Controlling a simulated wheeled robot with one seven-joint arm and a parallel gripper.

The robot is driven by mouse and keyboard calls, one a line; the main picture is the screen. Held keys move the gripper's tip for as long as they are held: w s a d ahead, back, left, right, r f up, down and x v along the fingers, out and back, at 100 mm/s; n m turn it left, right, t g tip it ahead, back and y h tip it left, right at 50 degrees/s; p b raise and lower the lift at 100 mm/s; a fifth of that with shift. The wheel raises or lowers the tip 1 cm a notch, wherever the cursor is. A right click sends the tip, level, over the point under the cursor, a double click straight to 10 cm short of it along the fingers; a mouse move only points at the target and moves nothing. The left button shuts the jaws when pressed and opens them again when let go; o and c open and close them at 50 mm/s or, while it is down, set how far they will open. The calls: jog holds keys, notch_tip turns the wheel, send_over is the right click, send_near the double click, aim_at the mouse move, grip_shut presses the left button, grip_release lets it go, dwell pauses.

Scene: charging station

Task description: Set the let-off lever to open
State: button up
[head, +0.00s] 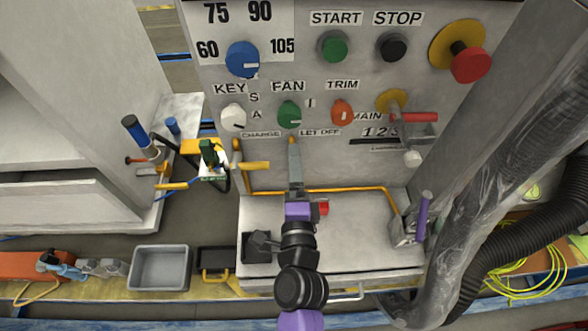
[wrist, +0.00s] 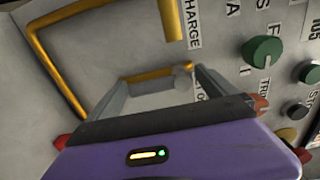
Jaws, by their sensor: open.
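The let-off lever is a yellow bar (wrist: 150,74) with a grey end, seen in the wrist view between the fingers of my gripper (wrist: 160,84). The fingers stand open on either side of it; I cannot tell whether either touches it. In the head view my gripper (head: 295,150) reaches up to the panel just below the LET OFF label (head: 320,132). It hides most of the lever there, and only a small yellow bit (head: 291,139) shows at the fingertips.
The yellow charge lever (head: 254,165) sticks out close left of my gripper. The trim knob (head: 342,112) and fan knob (head: 289,113) are just above. A yellow pipe (head: 350,189) runs below. A thick grey hose (head: 455,190) takes up the right side.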

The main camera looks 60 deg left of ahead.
jog(key=b+v, duration=0.2)
jog(key=v, duration=0.5)
jog(key=shift+s+d+b, duration=0.2)
jog(key=shift+d+b, duration=0.1)
jog(key=shift+d, duration=0.05)
dwell(0.4)
